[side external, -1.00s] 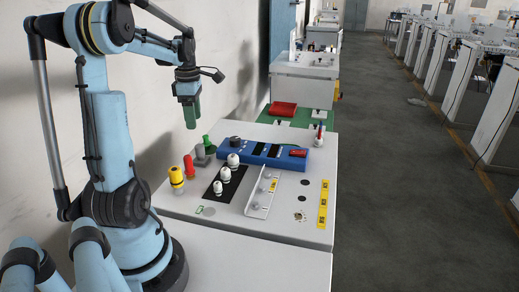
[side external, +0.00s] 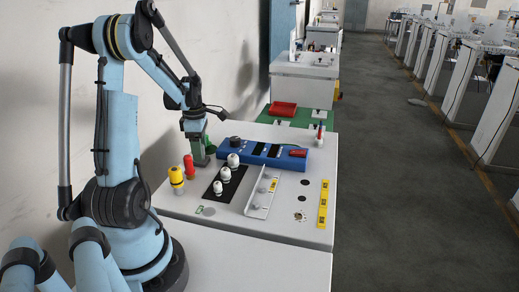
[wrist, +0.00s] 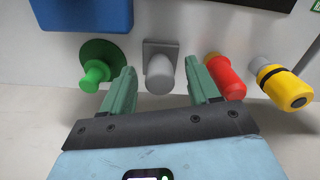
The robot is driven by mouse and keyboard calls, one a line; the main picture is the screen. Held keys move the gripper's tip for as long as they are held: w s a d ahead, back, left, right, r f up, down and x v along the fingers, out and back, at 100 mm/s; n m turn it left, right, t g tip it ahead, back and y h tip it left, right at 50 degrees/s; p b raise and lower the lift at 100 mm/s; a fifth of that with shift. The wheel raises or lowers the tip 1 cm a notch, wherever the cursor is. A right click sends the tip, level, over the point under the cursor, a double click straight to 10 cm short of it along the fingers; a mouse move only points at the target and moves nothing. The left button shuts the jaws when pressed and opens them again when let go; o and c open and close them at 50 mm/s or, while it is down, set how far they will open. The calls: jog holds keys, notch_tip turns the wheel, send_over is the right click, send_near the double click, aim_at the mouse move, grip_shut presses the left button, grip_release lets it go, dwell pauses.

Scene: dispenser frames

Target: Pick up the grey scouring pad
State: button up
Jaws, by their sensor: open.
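The grey scouring pad (wrist: 160,73) shows in the wrist view as a grey piece with a square flat base and a rounded knob-like end. It stands between a green knob on a round base (wrist: 96,73) and a red piece (wrist: 226,77). My gripper (wrist: 162,74) is open, with one green finger on each side of the grey piece and visible gaps between. I cannot tell how deep the fingers reach around it. In the side external view my gripper (side external: 199,158) is low at the back left of the panel and hides the grey piece.
A yellow and black knob (wrist: 286,87) stands beyond the red piece. A blue box (side external: 262,154) is close to my gripper. White knobs (side external: 227,174) and an angled metal bracket (side external: 262,191) sit further right. A red tray (side external: 283,108) lies behind. The wall is close on the left.

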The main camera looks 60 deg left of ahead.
jog(key=shift+f, duration=0.15)
grip_shut()
dwell(0.4)
jog(key=shift+r, duration=0.7)
notch_tip(320, 180, up, 2)
jog(key=shift+r, duration=0.25)
jog(key=w+d+r, duration=0.4)
jog(key=d+r, duration=0.3)
jog(key=d, duration=0.3)
jog(key=shift+w+d, duration=0.35)
